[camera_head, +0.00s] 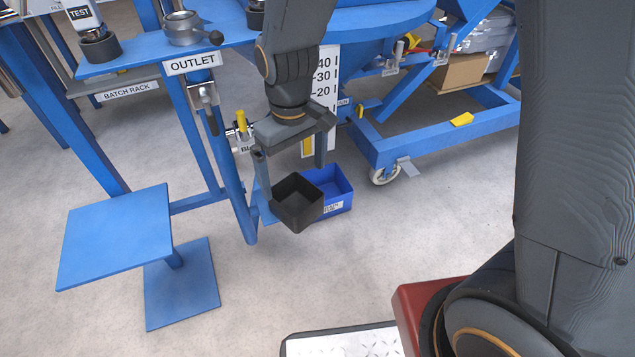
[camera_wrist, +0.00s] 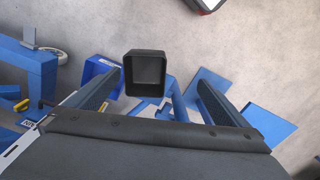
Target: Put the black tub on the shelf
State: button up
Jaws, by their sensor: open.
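The black tub (camera_head: 297,204) is an open-topped, empty square box below the sampling frame, beside a blue bin. My gripper (camera_head: 290,172) is open, with its fingers apart above the tub. The wrist view shows the tub (camera_wrist: 146,72) beyond the fingertips and between them, nearer the left finger; neither finger is seen gripping it. What the tub rests on is mostly hidden. A blue shelf labelled OUTLET (camera_head: 222,38) is at upper left, holding metal and black cups. A lower blue plate (camera_head: 115,236) stands at the left; which one is the task's shelf I cannot tell.
The blue bin (camera_head: 328,186) is close on the tub's right. A blue upright post (camera_head: 232,185) and a yellow-handled valve (camera_head: 242,124) stand just left of my gripper. A blue wheeled frame (camera_head: 440,137) is at the right.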

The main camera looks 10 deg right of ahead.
jog(key=s+d+r+m, duration=0.1)
jog(key=s+d+r, duration=0.2)
jog(key=s+r, duration=0.8)
jog(key=s, duration=0.2)
jog(key=shift+s+d+m, duration=0.3)
jog(key=shift+s+d, duration=0.05)
jog(key=shift+d, duration=0.05)
dwell(0.4)
jog(key=s+d+r+m+p, duration=0.1)
jog(key=d+r+m+p, duration=0.4)
jog(key=d+r+p, duration=1)
notch_tip(320, 180, up, 4)
jog(key=p, duration=0.9)
jog(key=shift+f, duration=0.2)
